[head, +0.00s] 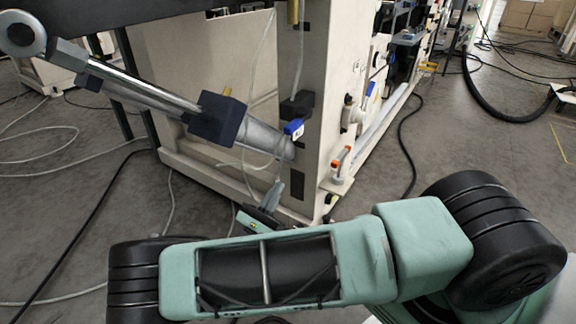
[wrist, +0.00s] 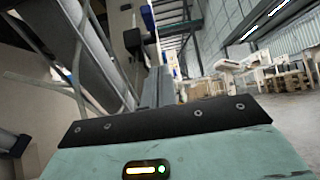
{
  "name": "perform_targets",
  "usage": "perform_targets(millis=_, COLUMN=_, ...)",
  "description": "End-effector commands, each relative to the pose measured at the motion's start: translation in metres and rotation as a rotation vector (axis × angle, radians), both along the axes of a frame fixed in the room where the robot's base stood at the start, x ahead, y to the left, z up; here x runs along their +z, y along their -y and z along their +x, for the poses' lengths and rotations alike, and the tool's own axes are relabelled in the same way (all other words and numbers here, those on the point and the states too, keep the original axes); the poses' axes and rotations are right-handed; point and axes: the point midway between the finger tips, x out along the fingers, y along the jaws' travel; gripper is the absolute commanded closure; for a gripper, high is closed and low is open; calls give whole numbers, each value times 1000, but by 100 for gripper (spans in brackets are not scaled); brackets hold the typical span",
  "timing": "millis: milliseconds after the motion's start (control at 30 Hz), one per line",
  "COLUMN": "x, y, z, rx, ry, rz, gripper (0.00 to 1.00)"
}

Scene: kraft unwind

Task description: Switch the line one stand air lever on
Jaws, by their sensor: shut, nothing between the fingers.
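A small lever with a blue handle (head: 293,128) and a pale label sits on the near face of the cream machine stand (head: 318,70). In the wrist view a blue part (wrist: 147,17), apparently this handle, is at the top, beyond the fingers. An orange-handled lever (head: 343,160) is on the stand's right side, low down, with another blue handle (head: 370,89) above it. I cannot read which is line one's air lever. My gripper (head: 276,188) is shut and empty, pointing up below the near blue handle, apparently apart from it. Its fingers also show in the wrist view (wrist: 160,78).
A metal cylinder (head: 150,94) with a dark block (head: 217,118) slants down to the stand, left of the near blue handle. A thin pale hose hangs beside it. Cables lie on the floor. Open floor is to the right.

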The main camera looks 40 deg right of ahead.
Motion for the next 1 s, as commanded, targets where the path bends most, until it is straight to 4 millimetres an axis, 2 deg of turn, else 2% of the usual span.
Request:
perform_targets(millis=33, x=-9, y=-2, z=2, rx=18, ry=0, rz=-27, gripper=100)
perform_targets(millis=133, x=-12, y=-5, z=5, rx=37, ry=0, rz=-54, gripper=100)
perform_targets(millis=567, x=-9, y=-4, z=7, rx=41, ry=0, rz=-62, gripper=100)
perform_targets(millis=767, x=6, y=11, z=11, rx=37, ry=0, rz=-63, gripper=100)
perform_targets(millis=1000, x=40, y=44, z=23, rx=36, ry=2, rz=-61, gripper=100)
